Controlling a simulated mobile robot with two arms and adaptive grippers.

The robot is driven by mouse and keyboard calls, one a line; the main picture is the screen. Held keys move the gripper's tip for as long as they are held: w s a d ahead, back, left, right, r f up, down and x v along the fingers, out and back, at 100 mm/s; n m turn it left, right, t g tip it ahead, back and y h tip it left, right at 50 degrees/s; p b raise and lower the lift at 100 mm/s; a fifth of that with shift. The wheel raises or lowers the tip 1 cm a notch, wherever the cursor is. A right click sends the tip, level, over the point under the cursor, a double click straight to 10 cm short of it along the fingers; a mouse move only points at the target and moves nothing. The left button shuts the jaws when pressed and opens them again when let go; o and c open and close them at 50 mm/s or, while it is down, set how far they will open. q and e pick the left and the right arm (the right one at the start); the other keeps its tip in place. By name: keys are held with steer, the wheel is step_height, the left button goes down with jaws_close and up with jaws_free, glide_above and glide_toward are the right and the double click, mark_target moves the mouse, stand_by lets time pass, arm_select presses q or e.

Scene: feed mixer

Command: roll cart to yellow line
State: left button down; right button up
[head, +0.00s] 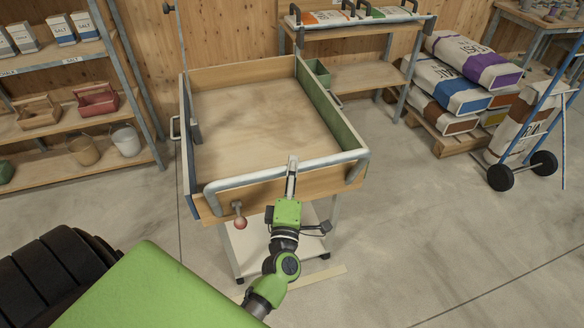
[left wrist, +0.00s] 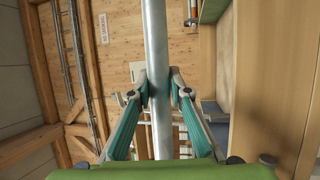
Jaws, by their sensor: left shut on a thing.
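The cart (head: 266,72) is a wooden open-topped box on a wheeled frame, in the middle of the head view. Its tray is empty. A grey metal handle bar (head: 240,183) runs along its near side. My left gripper (head: 292,168) is shut on this handle bar. In the left wrist view the bar (left wrist: 158,40) passes between the two teal fingers of my left gripper (left wrist: 159,92). A pale yellowish strip (head: 327,276) lies on the floor by the cart's near wheels, partly hidden by my arm and the cart. My right gripper is not in view.
A shelf (head: 75,55) with salt packs, baskets and buckets stands at left. A workbench (head: 355,30) is behind the cart. Stacked sacks (head: 455,80) on a pallet and a blue hand truck (head: 545,110) stand at right. The floor (head: 430,230) at front right is clear.

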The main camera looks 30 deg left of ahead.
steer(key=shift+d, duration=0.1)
arm_select(q)
steer(key=c, duration=1.8)
jaws_free()
steer(key=shift+c, duration=0.2)
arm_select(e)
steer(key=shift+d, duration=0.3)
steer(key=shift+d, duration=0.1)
arm_select(q)
steer(key=v, duration=1.2)
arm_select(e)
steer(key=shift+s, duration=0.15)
arm_select(q)
steer(key=shift+f, duration=0.1)
